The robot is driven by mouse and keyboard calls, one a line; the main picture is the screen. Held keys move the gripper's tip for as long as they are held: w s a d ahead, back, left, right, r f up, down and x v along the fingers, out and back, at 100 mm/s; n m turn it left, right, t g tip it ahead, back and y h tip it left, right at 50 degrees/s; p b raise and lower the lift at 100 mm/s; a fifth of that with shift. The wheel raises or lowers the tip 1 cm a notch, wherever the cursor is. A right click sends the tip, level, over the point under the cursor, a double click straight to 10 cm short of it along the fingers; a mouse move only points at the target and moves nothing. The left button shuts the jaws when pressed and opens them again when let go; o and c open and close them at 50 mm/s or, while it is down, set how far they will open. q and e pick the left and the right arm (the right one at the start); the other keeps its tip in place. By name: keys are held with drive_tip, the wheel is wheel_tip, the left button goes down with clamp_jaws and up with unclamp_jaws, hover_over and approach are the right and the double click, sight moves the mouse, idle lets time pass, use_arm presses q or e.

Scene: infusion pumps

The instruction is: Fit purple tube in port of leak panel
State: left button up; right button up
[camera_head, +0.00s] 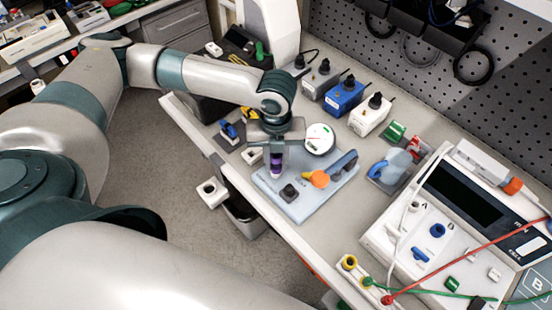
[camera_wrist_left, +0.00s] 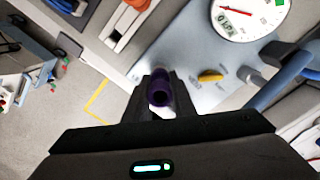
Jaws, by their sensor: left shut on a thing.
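The purple tube (camera_head: 276,164) is upright between the fingers of my left gripper (camera_head: 276,154), which is shut on it. Its round, dark, open end (camera_wrist_left: 159,94) faces the camera in the left wrist view. The leak panel (camera_head: 310,206) is a pale blue-grey board near the table's front edge. It carries a round dial gauge (camera_head: 320,138), an orange knob (camera_head: 318,179), a blue handle (camera_head: 344,163) and a black square fitting (camera_head: 289,192). The tube is over the panel's left part; I cannot tell whether it touches. The tube's lower end and the port are unclear. My right gripper is out of view.
Grey, blue (camera_head: 344,97) and white (camera_head: 370,115) boxes stand in a row behind. A light-blue item (camera_head: 395,165) is right of the panel, then a large white pump unit (camera_head: 460,230) with red and green cables. A bin (camera_head: 243,218) stands below the table's front edge.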

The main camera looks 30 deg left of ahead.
use_arm(q)
drive_tip(key=o, duration=1.6)
wheel_tip(320, 180, up, 7)
drive_tip(key=p, duration=0.7)
drive_tip(key=shift+p, duration=0.35)
